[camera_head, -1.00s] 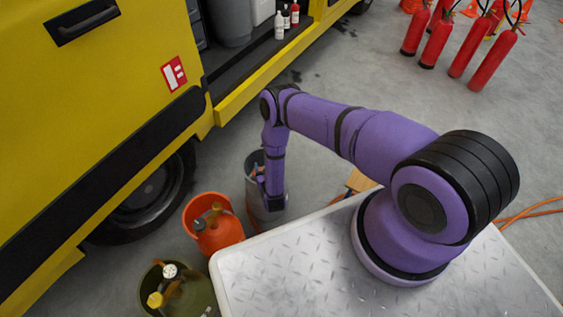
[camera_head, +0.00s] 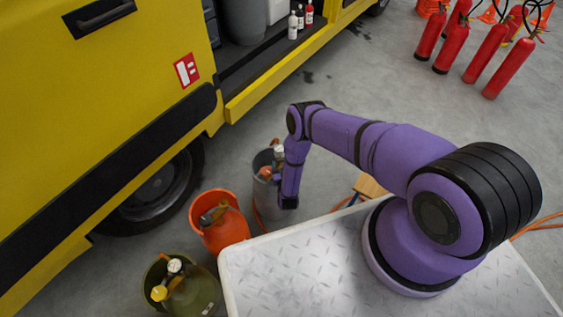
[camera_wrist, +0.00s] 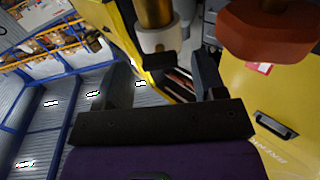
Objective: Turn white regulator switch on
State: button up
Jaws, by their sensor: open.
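In the head view, a grey bucket (camera_head: 268,205) stands on the floor beyond the metal platform. In it are an orange-red knob (camera_head: 265,172) and a small white part (camera_head: 279,150), partly hidden by my arm. My gripper (camera_head: 287,203) hangs at the bucket's right side. In the wrist view, my gripper (camera_wrist: 160,82) is open, with its dark fingers apart and nothing held. A white collar on a brass stem (camera_wrist: 160,38) shows just beyond the gap, apart from the fingers; it looks like the white regulator switch. An orange-red knob (camera_wrist: 265,32) is close at the upper right.
An orange bucket (camera_head: 218,235) and a green bucket (camera_head: 155,272), holding a tank with a yellow knob, stand to the left. A yellow vehicle (camera_head: 90,110) fills the left side. Red extinguishers (camera_head: 485,52) stand at the upper right. The floor between is clear.

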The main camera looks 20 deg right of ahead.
jog(key=shift+w+d, duration=0.2)
jog(key=shift+w, duration=0.65)
jog(key=c, duration=0.9)
jog(key=shift+c, duration=0.2)
jog(key=shift+n, duration=9)
